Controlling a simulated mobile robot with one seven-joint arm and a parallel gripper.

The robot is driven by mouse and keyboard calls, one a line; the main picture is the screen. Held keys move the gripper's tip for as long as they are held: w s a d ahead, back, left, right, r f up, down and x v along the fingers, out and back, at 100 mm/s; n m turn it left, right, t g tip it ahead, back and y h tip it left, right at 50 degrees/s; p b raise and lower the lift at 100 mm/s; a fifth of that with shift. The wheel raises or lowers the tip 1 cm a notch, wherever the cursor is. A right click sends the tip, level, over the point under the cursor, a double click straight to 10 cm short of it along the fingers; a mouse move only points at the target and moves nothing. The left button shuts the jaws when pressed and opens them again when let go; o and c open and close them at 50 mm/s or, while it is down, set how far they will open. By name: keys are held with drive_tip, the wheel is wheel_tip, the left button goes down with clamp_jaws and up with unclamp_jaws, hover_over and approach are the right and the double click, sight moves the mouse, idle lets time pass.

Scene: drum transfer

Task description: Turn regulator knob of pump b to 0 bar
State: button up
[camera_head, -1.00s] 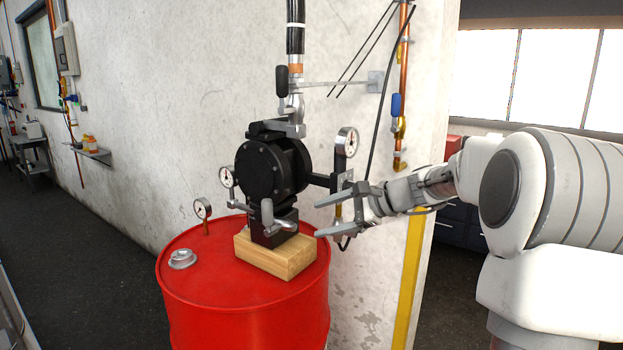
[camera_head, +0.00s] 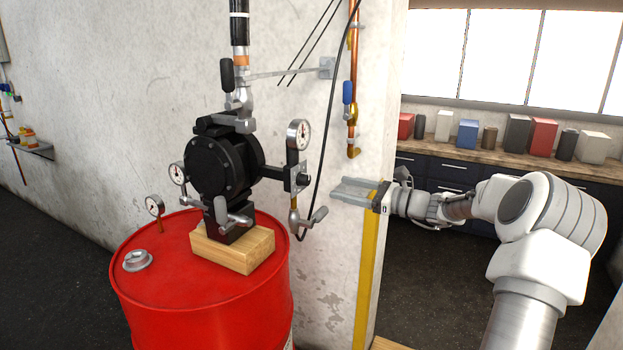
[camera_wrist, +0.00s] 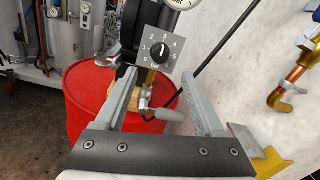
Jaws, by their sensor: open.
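The regulator knob (camera_wrist: 159,52) is round and black with a white pointer mark, on a grey square plate (camera_wrist: 147,68) with numbers around it. In the head view the plate (camera_head: 298,179) shows at a steep angle on the right side of the black pump (camera_head: 217,167); no pump letter is readable. My gripper (camera_head: 338,189) is open and empty, to the right of the plate and apart from it. In the wrist view my gripper (camera_wrist: 160,69) has its fingers on either side of the knob's line of sight.
The pump has a wooden block (camera_head: 233,250) under it on the red drum (camera_head: 200,300). A pressure gauge (camera_head: 299,134) sits above the plate, a lever handle (camera_head: 312,217) below. A black cable (camera_head: 326,130) hangs between gripper and pump. The wall (camera_head: 330,270) stands close behind.

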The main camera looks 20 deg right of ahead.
sight(308, 180)
drive_tip(key=p+x, duration=0.1)
drive_tip(key=x, duration=0.9)
drive_tip(key=shift+w+p, duration=0.1)
drive_tip(key=shift+p, duration=0.2)
clamp_jaws()
